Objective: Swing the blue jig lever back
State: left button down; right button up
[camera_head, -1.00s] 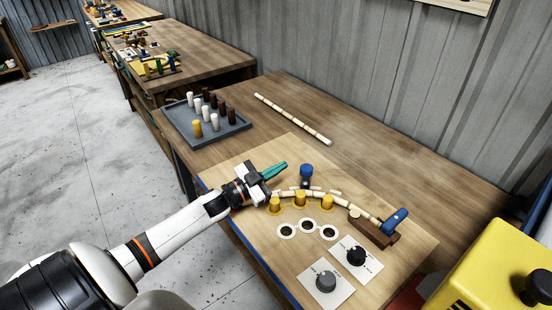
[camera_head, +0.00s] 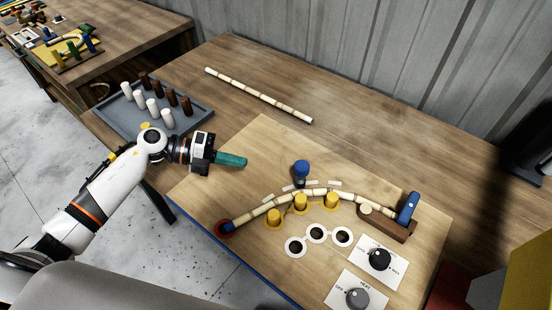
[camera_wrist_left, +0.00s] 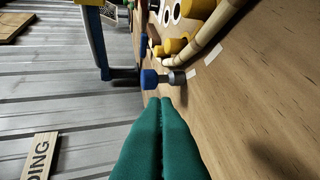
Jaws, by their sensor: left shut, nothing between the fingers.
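The jig board (camera_head: 255,150) lies on the bench. A blue knob on a dark post (camera_head: 301,167) stands behind the bent rattan strip (camera_head: 262,209), which curves along the yellow pegs (camera_head: 301,202). A blue handle (camera_head: 408,207) rises from a brown block at the strip's right end. I cannot tell for sure which blue part is the lever. My left gripper (camera_head: 244,161), with green fingers, is shut and empty, left of the blue knob and apart from it. In the left wrist view, the blue knob (camera_wrist_left: 149,79) is just beyond the shut fingertips (camera_wrist_left: 166,100).
A grey tray (camera_head: 188,128) with several white and brown pegs stands behind my left arm. A straight rattan stick (camera_head: 258,95) lies at the back of the bench. Two dials (camera_head: 379,260) sit at the board's front right.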

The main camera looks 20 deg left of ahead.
pick_arm(q)
jog(key=p, duration=0.2)
send_near(301, 175)
jog(key=shift+w+a+f, duration=0.75)
jog(key=shift+w+f, duration=0.05)
jog(key=shift+w, duration=0.2)
jog(key=x, duration=0.1)
jog(key=p+x, duration=0.1)
jog(key=x, duration=0.3)
jog(key=shift+d+r+p, duration=0.1)
jog(key=shift+r+p, duration=0.25)
jog(key=shift+r, duration=0.05)
jog(key=shift+w+d+f, duration=0.1)
jog(key=shift+d, duration=0.2)
